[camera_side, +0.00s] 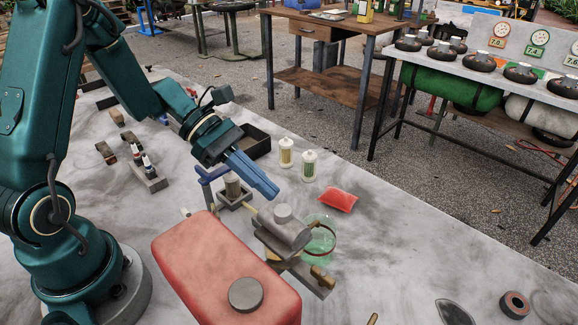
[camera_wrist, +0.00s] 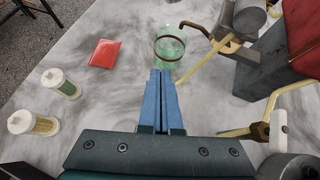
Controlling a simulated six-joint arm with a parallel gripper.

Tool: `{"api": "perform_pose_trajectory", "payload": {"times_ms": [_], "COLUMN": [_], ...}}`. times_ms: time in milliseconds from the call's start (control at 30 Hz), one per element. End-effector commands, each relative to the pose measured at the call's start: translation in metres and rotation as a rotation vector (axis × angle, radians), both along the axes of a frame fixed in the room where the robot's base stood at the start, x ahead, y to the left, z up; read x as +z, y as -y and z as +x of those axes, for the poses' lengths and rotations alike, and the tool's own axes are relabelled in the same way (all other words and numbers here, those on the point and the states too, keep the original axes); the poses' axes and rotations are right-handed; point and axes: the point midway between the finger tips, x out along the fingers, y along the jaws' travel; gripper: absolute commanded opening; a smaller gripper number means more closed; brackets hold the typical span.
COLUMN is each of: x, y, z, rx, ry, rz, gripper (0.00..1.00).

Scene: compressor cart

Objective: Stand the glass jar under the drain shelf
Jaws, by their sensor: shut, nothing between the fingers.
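The glass jar (camera_side: 323,243) is clear with a green tint and stands upright on the table beside the grey cylinder assembly, which partly hides it in the side view. My gripper (camera_side: 271,190) has blue fingers, shut together and empty, above the table and apart from the jar; the fingers also show in the wrist view (camera_wrist: 162,78). I cannot clearly tell which part is the drain shelf.
A red tank (camera_side: 225,268) stands left of the grey cylinder assembly (camera_side: 283,230). A red packet (camera_side: 338,199) lies near the jar, with a green canister (camera_side: 309,165) and a yellowish canister (camera_side: 286,153) farther back. A black tray (camera_side: 252,143) lies behind my gripper. Tabletop to the right is largely clear.

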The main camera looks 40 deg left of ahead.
Motion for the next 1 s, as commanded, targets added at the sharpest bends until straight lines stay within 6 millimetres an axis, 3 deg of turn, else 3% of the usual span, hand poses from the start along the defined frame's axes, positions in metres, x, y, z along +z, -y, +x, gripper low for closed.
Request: {"api": "perform_pose_trajectory", "payload": {"times_ms": [300,467,667,833,1000], "x": [0.0,0.001,0.004,0.008,0.024], "y": [-0.016,-0.015,-0.006,0.002,0.014], "z": [-0.006,-0.012,-0.023,-0.027,-0.011], "rx": [-0.017,-0.189,-0.776,-1.489,-2.197], "ry": [0.022,0.158,0.515,0.851,1.105], "rz": [0.006,0.062,0.232,0.365,0.459], "gripper": [0.0,0.0,0.0,0.0,0.0]}}
